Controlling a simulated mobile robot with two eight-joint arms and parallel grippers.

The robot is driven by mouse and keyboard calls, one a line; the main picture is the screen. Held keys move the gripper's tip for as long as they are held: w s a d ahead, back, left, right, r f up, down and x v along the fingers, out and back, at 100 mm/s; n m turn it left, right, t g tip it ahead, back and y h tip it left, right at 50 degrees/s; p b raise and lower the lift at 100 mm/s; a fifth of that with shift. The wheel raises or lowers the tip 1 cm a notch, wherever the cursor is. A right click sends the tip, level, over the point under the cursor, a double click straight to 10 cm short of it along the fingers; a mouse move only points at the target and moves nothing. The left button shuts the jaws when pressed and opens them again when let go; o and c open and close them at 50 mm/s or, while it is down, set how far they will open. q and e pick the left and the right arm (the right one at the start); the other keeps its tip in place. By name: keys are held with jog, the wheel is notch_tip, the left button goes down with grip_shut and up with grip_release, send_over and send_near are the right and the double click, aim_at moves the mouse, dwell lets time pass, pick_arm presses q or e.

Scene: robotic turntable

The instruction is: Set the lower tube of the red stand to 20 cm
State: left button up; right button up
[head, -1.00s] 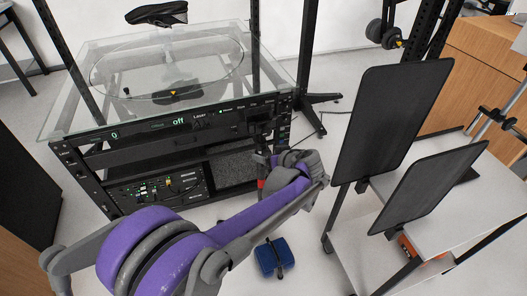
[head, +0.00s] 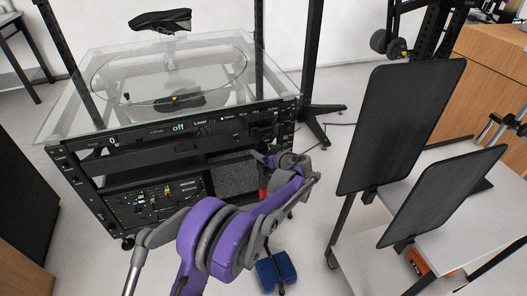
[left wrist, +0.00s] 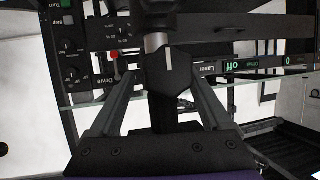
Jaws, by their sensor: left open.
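The stand shows only in part in the head view, as a red piece (head: 263,182) just below my left gripper (head: 270,157); my arm hides much of it. In the left wrist view, a black clamp or knob with a white line (left wrist: 169,70) lies between the two spread fingers of my left gripper (left wrist: 168,90). A short silver tube (left wrist: 157,42) shows beside that black part. The fingers are open, on either side of it; contact cannot be told. No length scale is readable. My right gripper is not in view.
The turntable rack (head: 180,140) with a glass top (head: 75,105) stands close behind the gripper. A blue weight bag (head: 284,268) lies on the floor below. Dark panels (head: 400,125) on a white cart (head: 375,240) stand at the right. Floor shows between rack and cart.

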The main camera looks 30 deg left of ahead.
pick_arm(q)
jog(key=shift+w+a+f, duration=0.15)
jog(key=shift+w+a, duration=0.05)
jog(key=shift+a, duration=0.2)
jog(key=shift+c, duration=0.4)
grip_shut()
